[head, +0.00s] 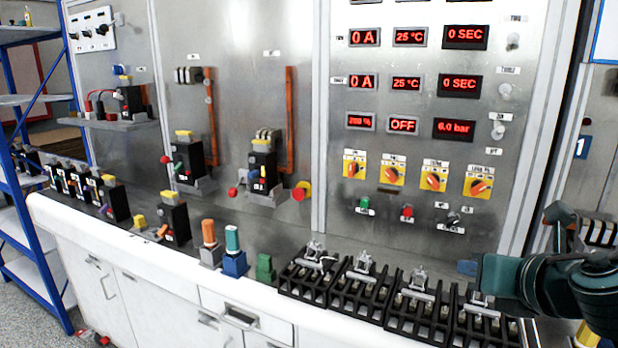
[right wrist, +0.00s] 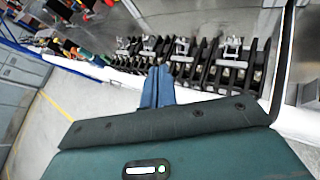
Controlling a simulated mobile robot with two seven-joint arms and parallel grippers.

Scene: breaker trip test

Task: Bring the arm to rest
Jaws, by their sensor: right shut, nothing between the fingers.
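My right arm enters the head view from the right, dark green. Its gripper (head: 468,267) is over the right end of the bench, close to the black racks; whether it touches them I cannot tell. In the right wrist view its blue fingers (right wrist: 158,86) lie together with nothing between them. My left gripper is in neither view.
Several black racks with metal clamps (head: 362,284) line the bench's front right. Colored tools (head: 232,254) and black breakers (head: 175,222) stand to their left. Behind rises a metal panel with red displays (head: 403,125) and yellow switches (head: 433,177). A blue shelf (head: 30,215) stands left.

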